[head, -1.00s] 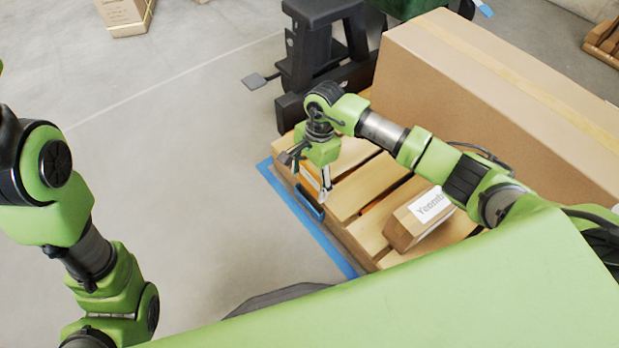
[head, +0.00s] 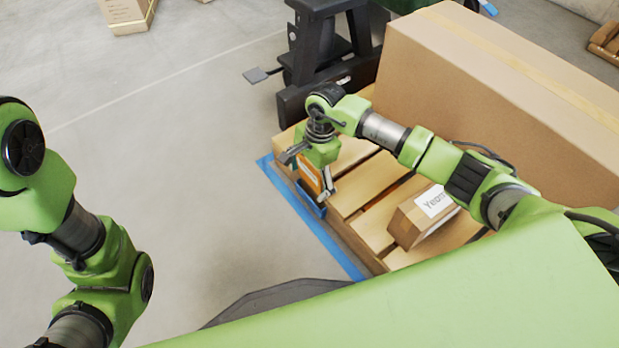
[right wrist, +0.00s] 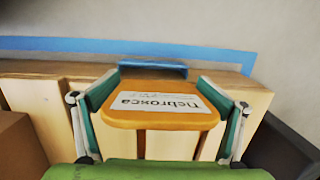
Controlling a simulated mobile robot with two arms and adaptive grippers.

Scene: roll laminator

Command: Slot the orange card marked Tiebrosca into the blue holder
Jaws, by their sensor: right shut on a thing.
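The orange card (right wrist: 148,119) fills the middle of the right wrist view, its white label partly readable as "...iebrosca". My right gripper (right wrist: 158,90) is shut on the card, one finger at each side edge. In the head view, the card (head: 309,174) hangs under my right gripper (head: 310,172) at the pallet's left edge. The blue holder (right wrist: 153,66) lies just past the card's far edge, and in the head view the holder (head: 311,207) is close below the card. I cannot tell whether they touch. My left arm shows, but its gripper does not.
A wooden pallet (head: 350,194) carries a small labelled box (head: 411,226) and a large cardboard box (head: 480,103). Blue tape (head: 330,240) runs along the pallet's left side. A black stand (head: 310,60) is behind.

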